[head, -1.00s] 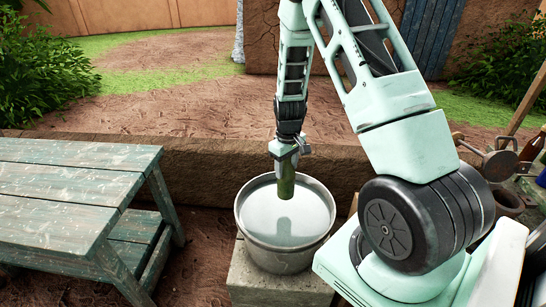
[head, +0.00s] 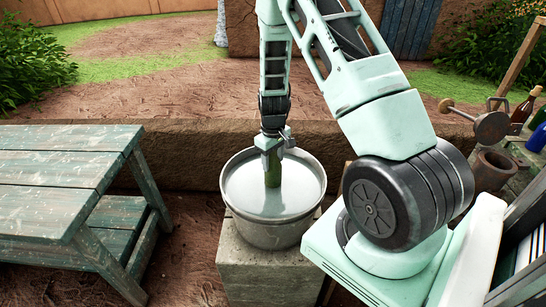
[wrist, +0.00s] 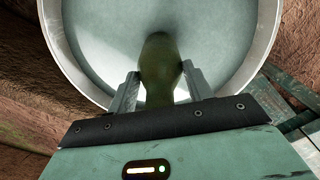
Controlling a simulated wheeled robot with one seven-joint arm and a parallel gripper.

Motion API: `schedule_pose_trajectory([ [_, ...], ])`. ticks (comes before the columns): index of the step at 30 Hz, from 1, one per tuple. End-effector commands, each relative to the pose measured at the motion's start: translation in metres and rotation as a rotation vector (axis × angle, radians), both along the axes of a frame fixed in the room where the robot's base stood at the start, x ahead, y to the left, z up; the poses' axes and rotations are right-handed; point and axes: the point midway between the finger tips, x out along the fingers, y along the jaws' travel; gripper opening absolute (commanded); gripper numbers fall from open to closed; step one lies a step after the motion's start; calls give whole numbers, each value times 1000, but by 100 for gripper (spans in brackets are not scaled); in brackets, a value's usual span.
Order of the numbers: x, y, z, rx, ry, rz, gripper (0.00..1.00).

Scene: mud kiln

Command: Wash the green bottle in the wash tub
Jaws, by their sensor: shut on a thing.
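The green bottle (head: 273,172) is held upright over the wash tub, with its lower end at or just in the grey water; the exact depth is hard to tell. My gripper (head: 272,150) is shut on the bottle from above. The wash tub (head: 313,203) is a round grey metal basin with pale liquid in it, standing on a stone block. In the wrist view the bottle (wrist: 160,65) sits between the two fingers of my gripper (wrist: 158,92), with the tub's rim (wrist: 272,45) around it.
A worn green wooden bench (head: 65,165) stands to the left. A low mud wall (head: 180,150) runs behind the tub.

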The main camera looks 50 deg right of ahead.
Motion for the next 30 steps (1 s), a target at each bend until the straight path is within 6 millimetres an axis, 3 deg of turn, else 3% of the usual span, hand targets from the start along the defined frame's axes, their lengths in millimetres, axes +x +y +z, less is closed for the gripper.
schedule_pose_trajectory([
  [3,0,0,-19,0,1,0,25],
  [18,0,0,-72,0,1,0,25],
  [30,0,0,-83,-1,0,0,25],
])
